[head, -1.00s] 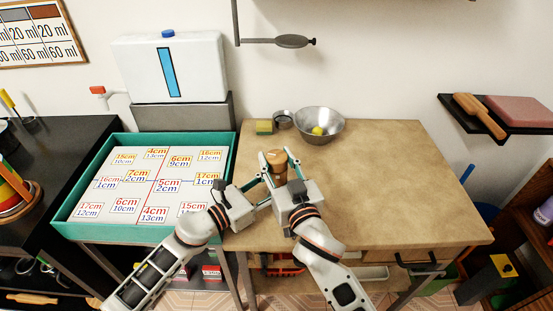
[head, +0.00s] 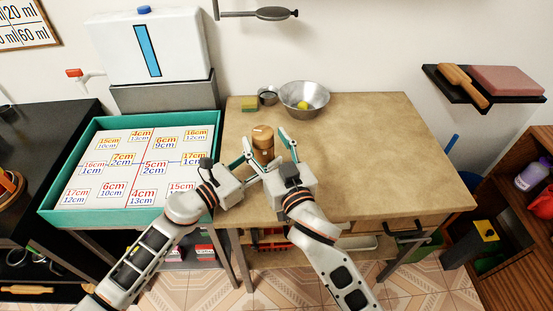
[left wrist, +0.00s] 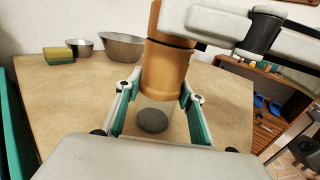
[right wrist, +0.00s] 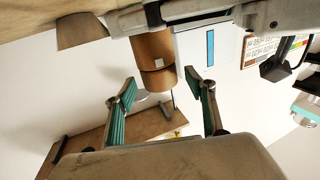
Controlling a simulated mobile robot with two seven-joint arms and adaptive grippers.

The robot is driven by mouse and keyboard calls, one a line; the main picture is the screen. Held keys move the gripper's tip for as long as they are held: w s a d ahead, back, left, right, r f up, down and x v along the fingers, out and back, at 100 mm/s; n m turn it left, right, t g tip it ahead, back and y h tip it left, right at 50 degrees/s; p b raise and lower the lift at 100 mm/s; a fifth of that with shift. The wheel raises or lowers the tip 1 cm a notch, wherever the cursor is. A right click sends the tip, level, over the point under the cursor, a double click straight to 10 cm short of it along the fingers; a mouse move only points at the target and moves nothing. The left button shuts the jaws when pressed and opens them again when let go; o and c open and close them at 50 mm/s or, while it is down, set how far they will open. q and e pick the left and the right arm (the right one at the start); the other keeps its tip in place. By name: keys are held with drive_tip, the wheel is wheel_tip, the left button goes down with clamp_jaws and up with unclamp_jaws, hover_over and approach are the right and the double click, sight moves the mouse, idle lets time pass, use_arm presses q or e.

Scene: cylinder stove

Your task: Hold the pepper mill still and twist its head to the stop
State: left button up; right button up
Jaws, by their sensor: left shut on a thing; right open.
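In the left wrist view the mill (left wrist: 165,68) has a clear lower part with dark contents. My left gripper (head: 257,165) is shut on the mill's lower body, with a finger on each side in the left wrist view (left wrist: 158,105). My right gripper (head: 267,144) is open around the mill's head. In the right wrist view its fingers (right wrist: 160,78) are spread wide, with gaps to the mill (right wrist: 153,48). A small white square mark shows on the mill.
A teal-rimmed tray (head: 214,128) of number cards is at the left. The worktable's right side (head: 390,150) is clear.

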drive_tip(key=v, duration=0.9)
drive_tip(key=shift+s, duration=0.15)
drive_tip(key=shift+r, duration=0.1)
drive_tip(key=a+r+n+g+y, duration=0.1)
drive_tip(key=a+n+g+y, duration=0.5)
drive_tip(key=y, duration=0.4)
drive_tip(key=n+g, duration=0.3)
approach(262, 135)
drive_tip(key=x, duration=0.7)
drive_tip(key=w+f+x, duration=0.1)
drive_tip(key=x, duration=0.2)
drive_tip(key=shift+w, duration=0.15)
